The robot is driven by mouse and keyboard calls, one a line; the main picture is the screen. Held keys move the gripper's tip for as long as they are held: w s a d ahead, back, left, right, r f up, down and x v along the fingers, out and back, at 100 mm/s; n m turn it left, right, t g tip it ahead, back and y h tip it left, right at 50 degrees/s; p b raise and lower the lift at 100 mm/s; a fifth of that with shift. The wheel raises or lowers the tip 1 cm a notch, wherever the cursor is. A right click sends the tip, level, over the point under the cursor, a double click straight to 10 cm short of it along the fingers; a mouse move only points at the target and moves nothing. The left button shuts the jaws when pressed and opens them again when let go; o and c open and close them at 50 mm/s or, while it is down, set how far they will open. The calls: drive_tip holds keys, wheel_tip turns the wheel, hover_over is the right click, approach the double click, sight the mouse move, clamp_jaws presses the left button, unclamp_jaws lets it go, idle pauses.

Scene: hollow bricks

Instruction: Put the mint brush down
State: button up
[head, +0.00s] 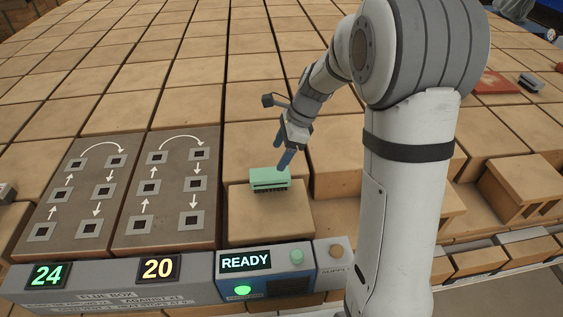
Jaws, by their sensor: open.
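The mint brush (269,179) sits bristles down on a tan brick top (270,212), near its back edge, in the head view. It looks upright, with dark bristles showing along its front. My gripper (284,163) is just above and behind the brush's right half, its blue-grey fingers pointing down. The fingers are open. The fingertips are very close to the brush, and I cannot tell whether they touch it.
Two dark panels (119,228) with arrows and square holes lie left of the brush. In front stands a grey console (205,292) showing 24, 20 and READY, with a lit green button (243,290). Hollow bricks (521,186) lie at right. A red plate (494,82) lies far right.

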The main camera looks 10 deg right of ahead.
drive_tip(key=s+d+r+n+t+h, duration=0.1)
drive_tip(key=s+d+r+n, duration=0.1)
drive_tip(key=s+n, duration=0.4)
drive_tip(key=s+d+r+n+t+h, duration=0.1)
drive_tip(key=s+d+r+n+h, duration=0.1)
drive_tip(key=s+n, duration=0.4)
drive_tip(key=s+d+r+n+t+h, duration=0.1)
drive_tip(key=s+d+r+n, duration=0.3)
drive_tip(key=s, duration=0.7)
drive_tip(key=shift+r+n+h, duration=0.3)
drive_tip(key=shift+n, duration=0.7)
drive_tip(key=shift+w, duration=0.1)
drive_tip(key=shift+c, duration=0.5)
